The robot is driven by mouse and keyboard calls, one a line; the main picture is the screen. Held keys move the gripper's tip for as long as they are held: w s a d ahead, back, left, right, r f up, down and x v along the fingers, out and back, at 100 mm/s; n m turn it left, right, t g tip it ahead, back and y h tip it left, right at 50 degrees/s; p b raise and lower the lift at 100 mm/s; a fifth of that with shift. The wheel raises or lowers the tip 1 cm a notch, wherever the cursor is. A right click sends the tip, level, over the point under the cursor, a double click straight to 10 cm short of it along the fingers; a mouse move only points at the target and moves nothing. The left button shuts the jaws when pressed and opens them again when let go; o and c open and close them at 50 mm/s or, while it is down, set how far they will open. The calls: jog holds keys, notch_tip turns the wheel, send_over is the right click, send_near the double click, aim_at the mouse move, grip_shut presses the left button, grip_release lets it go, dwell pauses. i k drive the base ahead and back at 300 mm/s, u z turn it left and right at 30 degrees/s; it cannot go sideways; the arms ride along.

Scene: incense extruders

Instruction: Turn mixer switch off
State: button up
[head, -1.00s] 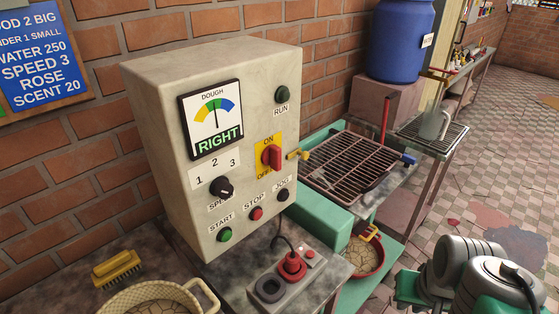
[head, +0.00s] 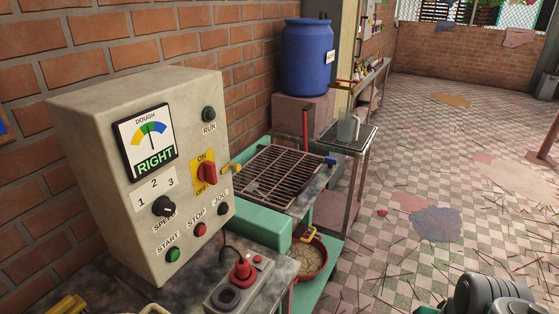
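The mixer control box (head: 95,140) stands at the left in the head view, a cream-grey cabinet on a table. Its red rotary switch (head: 207,173) sits on a yellow plate (head: 198,188) marked ON above and OFF below. The switch handle looks upright, toward ON. Below are the black speed knob (head: 163,206), the green START button (head: 173,254), the red STOP button (head: 200,229) and the dark JOG button (head: 223,209). A dial (head: 145,142) reads RIGHT under DOUGH. Part of my arm shows at the bottom right; my gripper is not in view.
A pendant with a red knob (head: 242,272) lies before the box. Beyond are a green machine with a dark grate (head: 277,176), a red pan (head: 311,262), a blue barrel (head: 305,60) and a small table with a jug (head: 348,129). The tiled floor at right is mostly open.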

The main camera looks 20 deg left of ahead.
aim_at(207, 172)
jog(key=z, duration=0.35)
jog(key=i, duration=0.75)
jog(key=u, duration=1.65)
